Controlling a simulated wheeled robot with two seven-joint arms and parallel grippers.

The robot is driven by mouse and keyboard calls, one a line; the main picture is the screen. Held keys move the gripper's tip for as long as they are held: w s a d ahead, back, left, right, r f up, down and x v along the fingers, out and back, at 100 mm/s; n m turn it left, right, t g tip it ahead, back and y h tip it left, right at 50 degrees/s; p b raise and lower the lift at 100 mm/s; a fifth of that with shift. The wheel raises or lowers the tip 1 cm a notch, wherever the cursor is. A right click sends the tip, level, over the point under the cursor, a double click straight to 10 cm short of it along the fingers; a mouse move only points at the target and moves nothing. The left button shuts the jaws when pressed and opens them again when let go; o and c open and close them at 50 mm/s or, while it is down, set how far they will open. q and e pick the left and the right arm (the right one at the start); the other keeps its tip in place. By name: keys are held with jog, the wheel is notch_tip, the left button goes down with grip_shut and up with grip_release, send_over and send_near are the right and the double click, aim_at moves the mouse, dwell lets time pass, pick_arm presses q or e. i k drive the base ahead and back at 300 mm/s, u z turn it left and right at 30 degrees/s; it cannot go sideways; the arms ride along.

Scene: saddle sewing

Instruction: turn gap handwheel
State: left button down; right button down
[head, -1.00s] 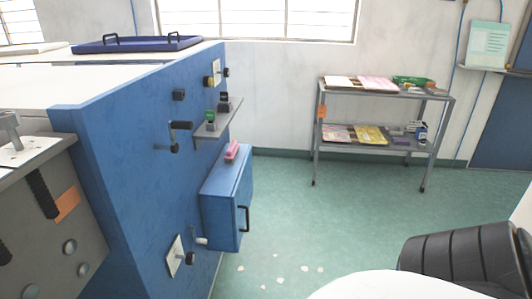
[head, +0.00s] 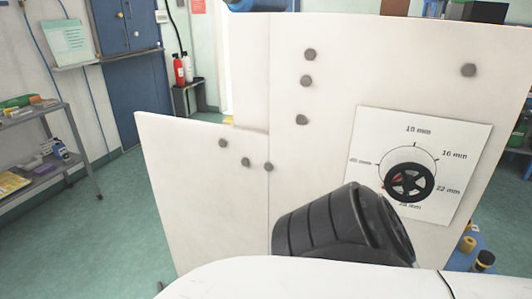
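The gap handwheel (head: 409,182) is a small black spoked wheel on a white dial plate (head: 468,140), fixed to a white panel on the right side of the head view. The plate has marks in mm around the wheel, with 10 mm at the top, then 16 mm and 22 mm down the right. A bit of red shows at the wheel's lower left; I cannot tell for sure what it marks. The lowest label is partly covered by the wheel. My ribbed black and white arm part stands in front of the panel, just left of and below the wheel. Neither gripper is in view.
The white panel (head: 200,190) carries several grey knobs and fills the middle and right. A shelf rack (head: 55,135) stands at the left. Green floor (head: 115,235) is open left of the panel.

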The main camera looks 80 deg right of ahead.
aim_at(408, 183)
jog(key=z, duration=3.4)
